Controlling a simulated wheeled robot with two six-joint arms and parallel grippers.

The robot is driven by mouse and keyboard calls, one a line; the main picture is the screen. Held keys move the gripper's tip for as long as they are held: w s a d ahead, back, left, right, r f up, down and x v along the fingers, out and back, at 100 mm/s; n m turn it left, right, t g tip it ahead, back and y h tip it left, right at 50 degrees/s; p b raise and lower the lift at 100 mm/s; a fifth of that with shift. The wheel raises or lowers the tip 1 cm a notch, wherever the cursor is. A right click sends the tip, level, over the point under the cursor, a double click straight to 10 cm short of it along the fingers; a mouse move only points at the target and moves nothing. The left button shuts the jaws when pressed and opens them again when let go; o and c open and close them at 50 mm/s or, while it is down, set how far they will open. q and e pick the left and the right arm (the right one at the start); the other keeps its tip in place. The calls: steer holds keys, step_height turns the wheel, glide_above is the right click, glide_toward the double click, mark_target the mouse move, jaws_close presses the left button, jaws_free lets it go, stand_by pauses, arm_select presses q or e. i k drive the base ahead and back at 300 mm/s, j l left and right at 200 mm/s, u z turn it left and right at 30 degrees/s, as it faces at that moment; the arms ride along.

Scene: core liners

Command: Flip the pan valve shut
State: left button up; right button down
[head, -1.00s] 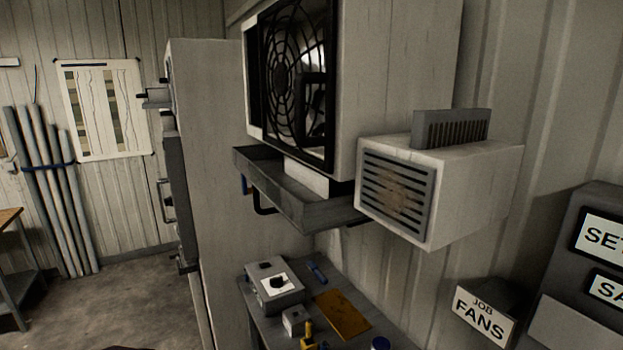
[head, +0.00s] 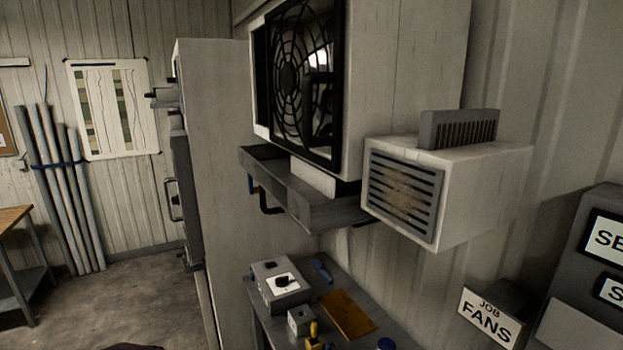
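A grey metal drip pan (head: 318,207) hangs under the large wall unit with the round fan guard (head: 300,82). A small blue piece (head: 251,185) shows at the pan's left underside, beside a black bent pipe (head: 268,205). The blue piece may be the valve's lever; it is too small to tell its position. Neither of my grippers is in view.
A white vented box (head: 450,190) juts out right of the pan. Below stands a bench with a grey switch box (head: 279,288), an orange-brown sheet (head: 347,312) and small items. A tall cabinet (head: 225,170) stands left. The floor (head: 150,290) at left is clear.

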mark_target(252, 191)
steer(key=i+j, duration=0.15)
steer(key=j, duration=0.2)
steer(key=i+j, duration=0.2)
steer(key=j, duration=0.15)
steer(key=i+j, duration=0.15)
steer(key=j, duration=0.2)
steer(key=i+j, duration=0.15)
steer(key=j, duration=0.2)
steer(key=i+j, duration=0.2)
steer(key=j, duration=0.2)
